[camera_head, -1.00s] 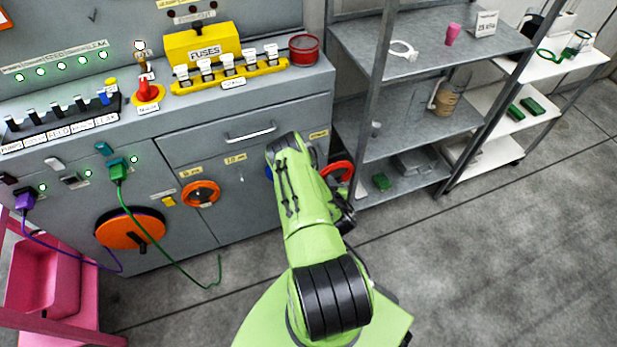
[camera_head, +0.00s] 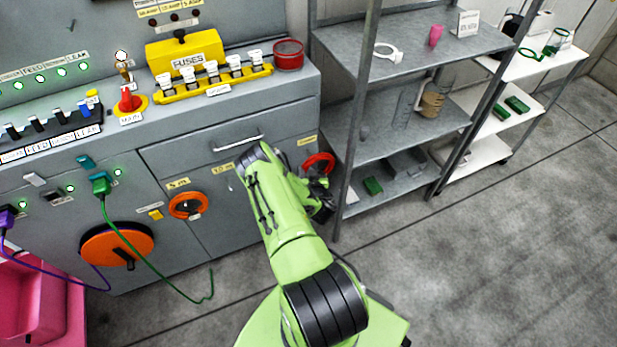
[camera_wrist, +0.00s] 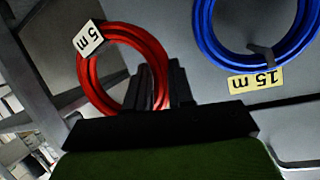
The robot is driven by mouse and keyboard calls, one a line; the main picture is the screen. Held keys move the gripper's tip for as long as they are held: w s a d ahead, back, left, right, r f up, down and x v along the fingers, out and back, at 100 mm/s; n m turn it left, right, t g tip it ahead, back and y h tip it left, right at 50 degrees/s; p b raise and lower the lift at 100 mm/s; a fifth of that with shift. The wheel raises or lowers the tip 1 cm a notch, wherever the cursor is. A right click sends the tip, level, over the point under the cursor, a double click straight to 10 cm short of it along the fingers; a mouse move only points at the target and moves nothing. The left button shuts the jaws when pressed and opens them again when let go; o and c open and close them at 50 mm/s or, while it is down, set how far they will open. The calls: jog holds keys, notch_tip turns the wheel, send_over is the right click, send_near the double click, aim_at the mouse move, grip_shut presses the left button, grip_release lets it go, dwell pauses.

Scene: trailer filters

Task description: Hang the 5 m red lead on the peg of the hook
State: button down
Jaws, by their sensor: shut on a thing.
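The 5 m red lead (camera_head: 318,162) is a coiled ring at the right end of the grey cabinet's front, below a yellow label. In the wrist view the red lead (camera_wrist: 93,83) carries a white "5 m" tag (camera_wrist: 88,38). My gripper (camera_wrist: 162,85) is shut on one side of this coil, with strands between its dark fingers. In the head view my gripper (camera_head: 320,196) is partly hidden by my wrist. I cannot make out the peg for the red lead; whether the coil touches the cabinet is unclear.
An orange-red coil (camera_head: 188,206) is on the cabinet front (camera_head: 240,215). A grey shelf unit (camera_head: 400,130) stands close on the right. The floor (camera_head: 480,260) there is clear.

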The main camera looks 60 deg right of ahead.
jog(key=shift+w+a+b+x, duration=0.15)
jog(key=shift+b+x, duration=0.15)
jog(key=shift+x, duration=0.75)
jog(key=shift+w+a+b+x, duration=0.15)
jog(key=shift+b+x, duration=0.1)
jog(key=shift+x, duration=0.8)
jog(key=c, duration=0.9)
grip_release()
jog(key=shift+s, duration=0.1)
jog(key=p+v, duration=0.4)
jog(key=v, duration=1.1)
jog(key=shift+s+a, duration=0.25)
jog(key=shift+s, duration=0.05)
jog(key=shift+r, duration=0.1)
